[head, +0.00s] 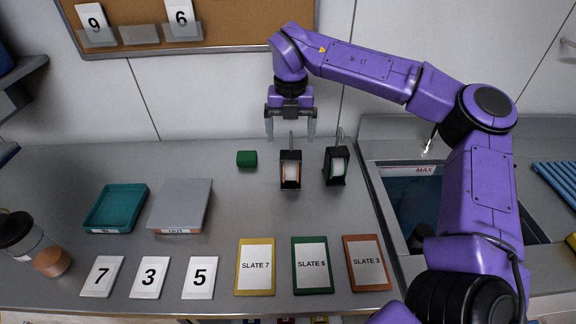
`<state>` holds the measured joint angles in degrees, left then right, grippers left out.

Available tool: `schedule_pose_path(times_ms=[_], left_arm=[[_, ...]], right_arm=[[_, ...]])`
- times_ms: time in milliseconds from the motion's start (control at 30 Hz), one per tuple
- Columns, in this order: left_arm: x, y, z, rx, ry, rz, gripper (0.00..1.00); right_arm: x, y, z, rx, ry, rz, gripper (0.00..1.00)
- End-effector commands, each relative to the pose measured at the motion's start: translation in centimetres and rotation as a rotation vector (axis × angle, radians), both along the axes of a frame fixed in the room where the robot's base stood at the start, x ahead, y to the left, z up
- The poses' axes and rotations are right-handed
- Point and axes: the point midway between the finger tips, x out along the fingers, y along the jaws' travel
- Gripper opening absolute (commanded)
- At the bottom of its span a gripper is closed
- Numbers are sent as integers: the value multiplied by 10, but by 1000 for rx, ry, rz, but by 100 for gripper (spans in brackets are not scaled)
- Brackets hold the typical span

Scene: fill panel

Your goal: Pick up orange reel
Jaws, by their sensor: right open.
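The orange reel (291,173) looks like a white roll with orange edges in a small black holder on the grey counter. A similar black holder with a green-edged white reel (337,170) stands just to its right. My right gripper (291,129) is open and empty, its two fingers pointing down above and behind the orange reel, apart from it. A thin upright metal piece on the holder reaches up between the fingertips in the picture. My left gripper is not in view.
A green block (247,159) lies left of the orange reel. A teal tray (101,229), a grey-lidded box (181,204) and a jar (22,235) stand further left. Number cards and slate cards (255,266) line the front. A sink (403,205) lies right.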

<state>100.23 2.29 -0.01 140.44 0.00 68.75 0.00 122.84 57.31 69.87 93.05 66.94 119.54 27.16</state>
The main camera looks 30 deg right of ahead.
Motion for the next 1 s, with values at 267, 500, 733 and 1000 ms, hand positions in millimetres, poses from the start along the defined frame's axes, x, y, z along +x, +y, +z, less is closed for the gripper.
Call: schedule_pose_path(times_ms=[267,500,733,1000], left_arm=[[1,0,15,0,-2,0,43],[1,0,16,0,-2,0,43],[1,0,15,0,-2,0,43],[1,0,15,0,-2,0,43]], right_arm=[[-2,-3,-44,0,9,1,89],[-1,-4,-62,-1,3,-2,89],[-1,-3,-61,-1,3,-1,50],[-1,-3,-61,-2,3,-1,0]])
